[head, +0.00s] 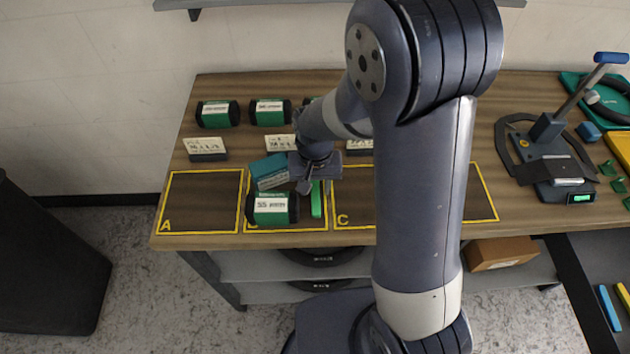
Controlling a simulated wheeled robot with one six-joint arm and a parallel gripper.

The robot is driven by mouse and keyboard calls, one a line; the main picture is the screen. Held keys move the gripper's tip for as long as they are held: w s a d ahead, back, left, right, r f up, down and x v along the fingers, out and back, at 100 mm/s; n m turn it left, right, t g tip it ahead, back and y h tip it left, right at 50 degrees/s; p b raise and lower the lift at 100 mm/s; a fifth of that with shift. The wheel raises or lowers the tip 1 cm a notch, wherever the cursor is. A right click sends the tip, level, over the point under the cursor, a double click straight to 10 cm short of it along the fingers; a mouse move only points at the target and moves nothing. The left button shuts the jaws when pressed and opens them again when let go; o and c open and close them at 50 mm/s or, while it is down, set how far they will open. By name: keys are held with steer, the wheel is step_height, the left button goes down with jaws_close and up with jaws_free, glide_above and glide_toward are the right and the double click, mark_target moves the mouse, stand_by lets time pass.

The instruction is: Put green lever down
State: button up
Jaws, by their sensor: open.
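A bright green lever (316,201) lies in the yellow-outlined middle zone of the wooden bench, to the right of a green-and-black cylinder labelled SS (271,208). My gripper (308,187) is open, just above and beside the far end of the lever. Whether it touches the lever cannot be told from here. My wrist hides part of the lever's far end and part of a teal block (270,171) that is at the back of the same zone.
Zone A (200,202) on the left is empty. Zone C (355,207) looks clear where my arm does not hide it. Green-and-black cylinders (218,113) and labelled blocks (207,148) line the back. A clamp stand (547,128) stands on the right. A dark bin (50,265) is at lower left.

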mark_target(315, 190)
step_height(315, 190, up, 12)
steer(key=shift+r+b, duration=0.2)
steer(key=shift+b, duration=0.2)
stand_by(0.4)
